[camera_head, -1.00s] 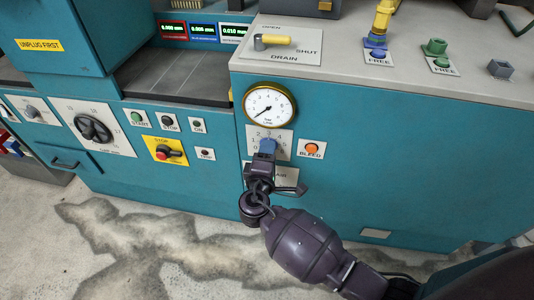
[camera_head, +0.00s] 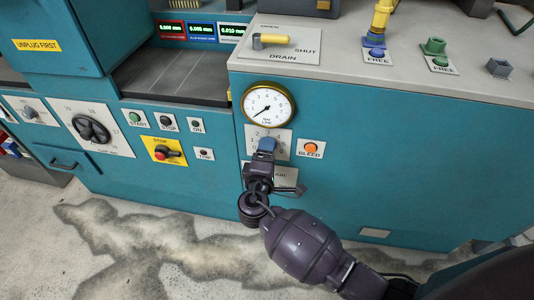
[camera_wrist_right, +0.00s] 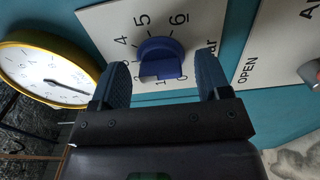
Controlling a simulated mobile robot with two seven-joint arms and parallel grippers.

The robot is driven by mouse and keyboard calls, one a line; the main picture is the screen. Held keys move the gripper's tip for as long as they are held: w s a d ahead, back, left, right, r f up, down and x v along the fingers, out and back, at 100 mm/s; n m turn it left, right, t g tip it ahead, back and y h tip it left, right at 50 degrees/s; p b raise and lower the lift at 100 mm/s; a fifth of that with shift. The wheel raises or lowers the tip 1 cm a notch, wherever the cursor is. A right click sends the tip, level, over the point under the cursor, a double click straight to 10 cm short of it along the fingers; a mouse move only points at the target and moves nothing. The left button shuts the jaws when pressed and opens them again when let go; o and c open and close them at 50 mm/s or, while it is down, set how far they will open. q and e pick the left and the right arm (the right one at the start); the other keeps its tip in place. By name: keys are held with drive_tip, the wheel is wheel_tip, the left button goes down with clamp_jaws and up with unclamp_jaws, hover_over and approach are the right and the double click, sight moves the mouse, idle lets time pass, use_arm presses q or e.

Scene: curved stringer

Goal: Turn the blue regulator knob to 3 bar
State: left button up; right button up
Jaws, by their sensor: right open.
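The blue regulator knob (camera_head: 267,144) sits on a white scale plate on the teal cabinet front, below the round gauge. In the right wrist view the knob (camera_wrist_right: 160,58) has numbers around it, with 4, 5 and 6 along its upper side and 1 and 0 below. My right gripper (camera_head: 263,159) is at the knob. In the right wrist view its two dark fingers (camera_wrist_right: 163,78) are apart, one on each side of the knob, with visible gaps. The pointer's exact setting is unclear. My left gripper is not in view.
The brass-rimmed gauge (camera_head: 268,103) is above the knob, its needle pointing lower left. The orange bleed button (camera_head: 311,148) is close to the right. A drain lever (camera_head: 271,39) lies on the top surface. A red-and-yellow stop switch (camera_head: 166,152) is to the left.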

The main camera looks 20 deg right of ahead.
use_arm(q)
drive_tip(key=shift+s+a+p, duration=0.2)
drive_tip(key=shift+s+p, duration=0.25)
drive_tip(key=shift+p, duration=0.15)
use_arm(e)
drive_tip(key=v, duration=1)
drive_tip(key=shift+s+a, duration=0.25)
drive_tip(key=shift+s, duration=0.1)
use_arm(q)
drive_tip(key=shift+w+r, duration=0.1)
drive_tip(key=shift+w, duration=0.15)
